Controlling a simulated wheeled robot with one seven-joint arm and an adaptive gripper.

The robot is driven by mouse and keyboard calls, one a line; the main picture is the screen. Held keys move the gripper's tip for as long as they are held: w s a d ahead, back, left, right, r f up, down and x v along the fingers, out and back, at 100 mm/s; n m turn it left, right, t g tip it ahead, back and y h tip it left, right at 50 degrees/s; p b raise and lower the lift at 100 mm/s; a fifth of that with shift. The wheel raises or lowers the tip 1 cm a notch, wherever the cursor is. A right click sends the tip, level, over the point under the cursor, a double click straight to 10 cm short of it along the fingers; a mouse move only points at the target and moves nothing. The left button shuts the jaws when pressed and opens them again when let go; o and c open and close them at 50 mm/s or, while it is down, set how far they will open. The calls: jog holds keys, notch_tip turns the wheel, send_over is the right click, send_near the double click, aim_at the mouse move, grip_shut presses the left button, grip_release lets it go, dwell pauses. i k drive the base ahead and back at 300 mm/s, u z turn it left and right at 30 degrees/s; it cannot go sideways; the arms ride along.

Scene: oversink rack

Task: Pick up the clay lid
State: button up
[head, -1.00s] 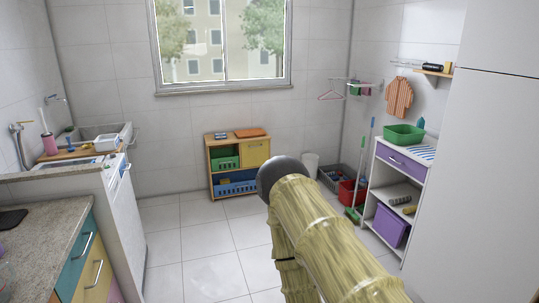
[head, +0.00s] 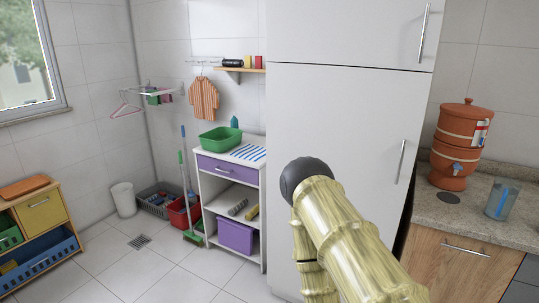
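A clay water filter (head: 459,148) stands on the stone counter at the right, with a blue tap low on its front. Its clay lid (head: 466,105) sits on top, round and reddish-orange with a small knob. My own arm rises in the lower middle of the head view, well to the left of the filter and apart from it. No gripper fingers can be seen.
The counter (head: 434,214) also holds a blue-tinted clear container (head: 502,199) right of the filter. A tall white cabinet (head: 345,115) stands left of the counter. A white shelf unit (head: 208,184) is further left. Tiled floor (head: 160,270) is free at the lower left.

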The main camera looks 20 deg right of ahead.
aim_at(467, 109)
jog(key=z, duration=0.95)
jog(key=i, duration=1)
jog(key=z, duration=0.6)
